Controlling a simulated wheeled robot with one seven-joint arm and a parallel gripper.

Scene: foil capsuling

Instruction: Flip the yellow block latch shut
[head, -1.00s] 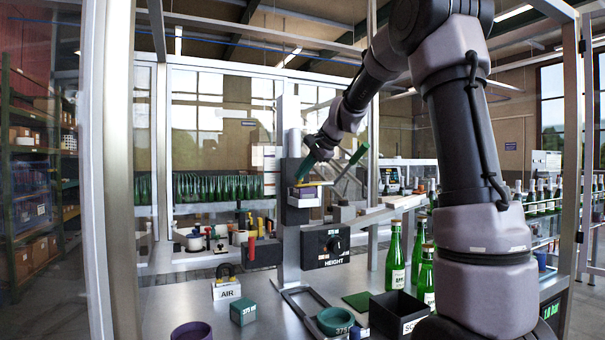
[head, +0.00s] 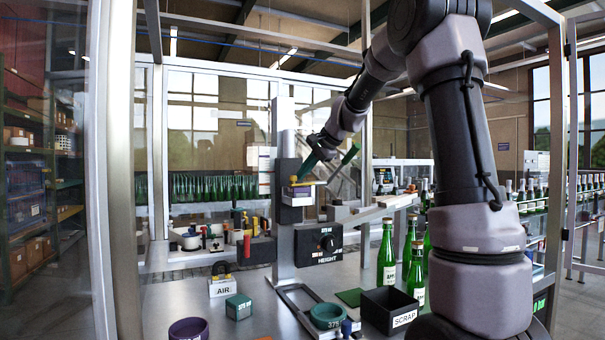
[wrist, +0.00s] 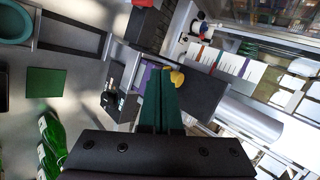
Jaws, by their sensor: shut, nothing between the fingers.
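The yellow latch (head: 308,184) sits on the head block (head: 297,198) of the upright column. It also shows as a rounded yellow piece (wrist: 177,78) in the wrist view. My gripper (head: 301,176) comes down at a tilt from the upper right, its dark green fingers together and empty. In the wrist view the closed fingers (wrist: 160,75) end just left of the yellow piece, very near it. I cannot tell whether they touch. The fingers hide part of the block and its purple edge.
Below the block is a black HEIGHT box (head: 318,244) with a knob. Green bottles (head: 388,255) and a black SCRAP bin (head: 389,312) stand to the right. An AIR block (head: 222,287), a teal cube (head: 238,307) and a teal ring (head: 327,316) are on the bench.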

